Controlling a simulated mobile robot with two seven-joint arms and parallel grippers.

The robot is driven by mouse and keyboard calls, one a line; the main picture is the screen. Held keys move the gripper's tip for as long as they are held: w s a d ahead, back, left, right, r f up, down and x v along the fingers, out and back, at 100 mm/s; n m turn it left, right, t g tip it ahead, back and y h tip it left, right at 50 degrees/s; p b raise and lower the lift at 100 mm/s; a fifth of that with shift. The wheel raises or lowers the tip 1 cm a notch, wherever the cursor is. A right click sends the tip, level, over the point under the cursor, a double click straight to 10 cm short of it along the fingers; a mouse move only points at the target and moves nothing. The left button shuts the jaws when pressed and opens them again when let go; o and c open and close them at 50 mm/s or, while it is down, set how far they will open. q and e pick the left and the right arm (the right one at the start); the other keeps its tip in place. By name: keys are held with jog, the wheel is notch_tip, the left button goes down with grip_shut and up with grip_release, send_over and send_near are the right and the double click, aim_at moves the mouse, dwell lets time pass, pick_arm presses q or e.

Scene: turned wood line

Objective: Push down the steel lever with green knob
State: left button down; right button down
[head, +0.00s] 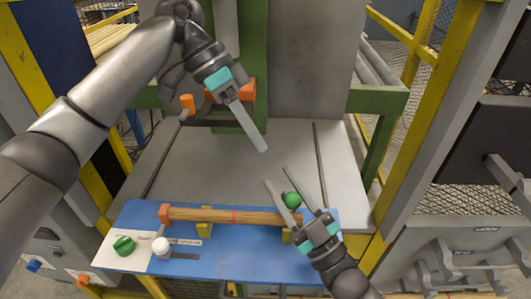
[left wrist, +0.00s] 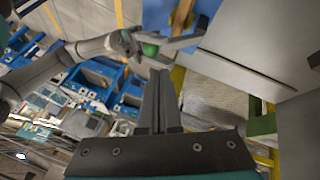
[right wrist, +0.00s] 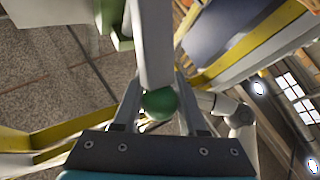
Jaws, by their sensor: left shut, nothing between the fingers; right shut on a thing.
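The green knob (head: 291,200) of the lever sits between the fingers of my right gripper (head: 284,178), above the right end of the blue panel. In the right wrist view the round green knob (right wrist: 160,103) lies at the end of a broad steel bar (right wrist: 153,45), with a finger on either side. My right gripper is shut on the knob. The knob also shows in the left wrist view (left wrist: 150,49). My left gripper (head: 264,150) is shut and empty, above the grey bed; its fingers (left wrist: 160,95) lie together in its wrist view.
A blue panel (head: 225,262) carries a wooden rod (head: 205,215) between orange and yellow holders. A green button (head: 124,245) and a white knob (head: 161,246) are at its left end. The grey bed (head: 200,165) behind is clear. Yellow posts (head: 430,110) and a green frame (head: 385,130) stand right.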

pick_arm(q)
jog(key=x, duration=0.9)
jog(key=shift+a+f, duration=0.1)
jog(key=shift+s+d+f, duration=0.1)
jog(key=shift+s+f, duration=0.1)
jog(key=shift+s, duration=0.25)
jog(key=shift+s+d+f, duration=0.15)
jog(key=shift+s+f, duration=0.1)
jog(key=shift+s, duration=0.15)
pick_arm(e)
jog(key=shift+r, duration=0.1)
jog(key=c, duration=0.8)
grip_release()
jog(key=o, duration=0.3)
pick_arm(q)
jog(key=shift+w+r, duration=0.1)
jog(key=shift+w, duration=0.05)
pick_arm(e)
jog(key=shift+o, duration=0.2)
